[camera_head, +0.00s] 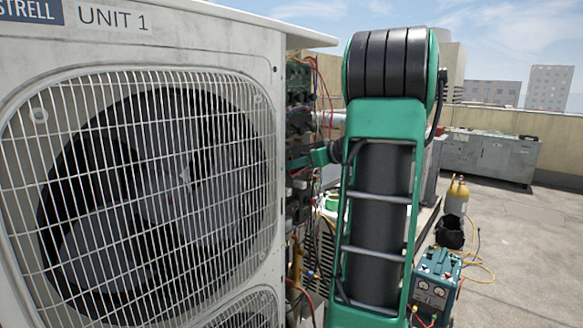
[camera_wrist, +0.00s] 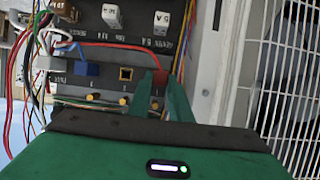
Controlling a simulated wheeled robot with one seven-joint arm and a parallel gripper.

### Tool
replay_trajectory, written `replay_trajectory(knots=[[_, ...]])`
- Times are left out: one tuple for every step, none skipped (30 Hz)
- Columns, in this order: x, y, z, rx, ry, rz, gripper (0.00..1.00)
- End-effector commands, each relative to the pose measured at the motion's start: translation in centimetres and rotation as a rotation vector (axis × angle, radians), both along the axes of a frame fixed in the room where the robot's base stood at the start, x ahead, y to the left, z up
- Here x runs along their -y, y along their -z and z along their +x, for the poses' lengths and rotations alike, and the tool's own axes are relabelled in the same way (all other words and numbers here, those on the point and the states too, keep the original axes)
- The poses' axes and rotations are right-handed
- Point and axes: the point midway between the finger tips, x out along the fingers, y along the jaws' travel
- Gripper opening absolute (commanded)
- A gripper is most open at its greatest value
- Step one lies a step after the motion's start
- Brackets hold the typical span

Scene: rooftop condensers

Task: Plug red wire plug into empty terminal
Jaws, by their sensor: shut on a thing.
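In the wrist view, the red wire plug (camera_wrist: 159,76) is between the green fingertips of my gripper (camera_wrist: 162,84), which is shut on it. Its red wire (camera_wrist: 118,44) runs up and then left across the terminal block. A blue plug (camera_wrist: 86,69) sits in the row further left. I cannot tell how far the red plug is from the panel. In the head view, my gripper (camera_head: 310,158) reaches into the open side of the unit; its fingertips and the plug are not clear there.
Loose coloured wires (camera_wrist: 40,60) hang left of the block. Yellow-topped screws (camera_wrist: 92,97) lie below the sockets. A metal frame edge (camera_wrist: 208,60) and white fan grille (camera_wrist: 295,80) stand close on the right. The condenser (camera_head: 150,170) fills the head view's left.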

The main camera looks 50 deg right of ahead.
Motion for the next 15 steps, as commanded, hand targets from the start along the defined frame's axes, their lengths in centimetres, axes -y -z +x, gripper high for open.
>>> replay_trajectory(knots=[[0.0,-0.01,-0.01,0.0,0.0,0.0,0.0],[0.0,-0.01,-0.01,0.0,0.0,0.0,0.0],[0.0,-0.01,0.0,0.0,0.0,0.0,0.0],[0.0,-0.01,0.02,0.0,0.0,0.0,0.0],[0.0,-0.01,0.03,0.0,0.0,0.0,0.0],[0.0,-0.01,0.06,0.0,0.0,0.0,0.0],[-0.01,-0.01,0.09,0.0,0.0,0.0,0.0],[-0.02,0.0,0.12,0.0,0.0,0.0,0.0],[-0.02,-0.01,0.16,0.0,0.0,0.0,0.0],[-0.04,-0.01,0.21,0.0,-0.001,0.0,0.0],[-0.04,0.0,0.25,0.0,-0.001,0.0,0.0],[-0.04,0.0,0.3,0.0,-0.001,0.0,0.0],[-0.05,-0.01,0.34,0.0,-0.001,0.0,0.0],[-0.06,0.0,0.38,0.0,-0.001,0.0,0.0],[-0.06,0.0,0.43,0.0,-0.001,0.0,0.0]])
